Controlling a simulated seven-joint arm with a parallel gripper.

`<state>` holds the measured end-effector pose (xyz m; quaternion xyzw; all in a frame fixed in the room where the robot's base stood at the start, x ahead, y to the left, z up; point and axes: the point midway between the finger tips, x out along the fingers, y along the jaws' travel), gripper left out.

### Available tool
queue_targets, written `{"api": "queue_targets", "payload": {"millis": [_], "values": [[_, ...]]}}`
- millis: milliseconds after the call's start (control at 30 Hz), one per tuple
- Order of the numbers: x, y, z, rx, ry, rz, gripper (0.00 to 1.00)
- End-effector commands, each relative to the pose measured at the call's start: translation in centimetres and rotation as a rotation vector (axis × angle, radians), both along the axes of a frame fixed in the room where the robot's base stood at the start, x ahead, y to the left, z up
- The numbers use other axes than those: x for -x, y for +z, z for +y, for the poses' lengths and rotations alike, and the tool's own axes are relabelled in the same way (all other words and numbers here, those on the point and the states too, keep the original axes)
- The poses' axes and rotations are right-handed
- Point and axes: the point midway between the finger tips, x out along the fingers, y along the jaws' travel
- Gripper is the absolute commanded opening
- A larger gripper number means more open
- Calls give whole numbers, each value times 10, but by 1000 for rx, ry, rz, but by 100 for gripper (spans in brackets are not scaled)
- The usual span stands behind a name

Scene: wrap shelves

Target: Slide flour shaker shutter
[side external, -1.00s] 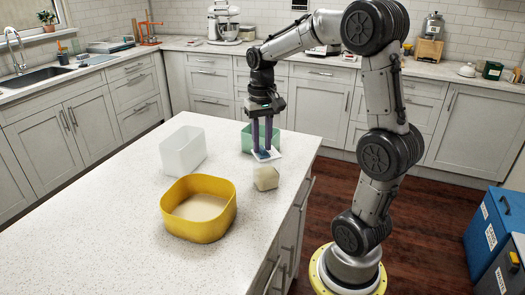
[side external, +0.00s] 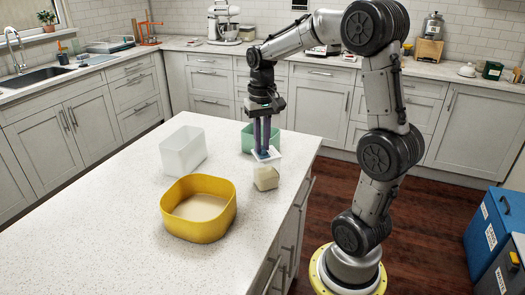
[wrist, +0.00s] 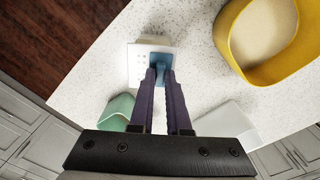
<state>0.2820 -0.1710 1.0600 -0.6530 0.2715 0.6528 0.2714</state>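The flour shaker (side external: 266,178) is a small beige box on the white countertop, with a white plate (side external: 252,162) at its top. In the wrist view the white plate (wrist: 140,73) shows small holes, and a blue shutter tab (wrist: 160,62) lies over its right part. My gripper (side external: 265,150) points straight down over the shaker. In the wrist view, my gripper's two purple fingers (wrist: 160,78) come together at the blue tab and appear shut on it. The fingertips partly hide where they touch the tab.
A yellow bin (side external: 198,225) holding pale flour stands at the front left of the shaker. A white translucent bin (side external: 183,152) stands at the back left. A green bin (side external: 247,138) stands close behind my gripper. The counter's right edge is near; the front left counter is clear.

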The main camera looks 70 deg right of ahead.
Motion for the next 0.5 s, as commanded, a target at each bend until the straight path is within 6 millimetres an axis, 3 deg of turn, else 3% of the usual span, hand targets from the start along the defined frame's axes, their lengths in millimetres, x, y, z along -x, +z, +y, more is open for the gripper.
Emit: {"api": "queue_targets", "payload": {"millis": [500], "values": [[5,0,-5,0,-2,0,1]]}}
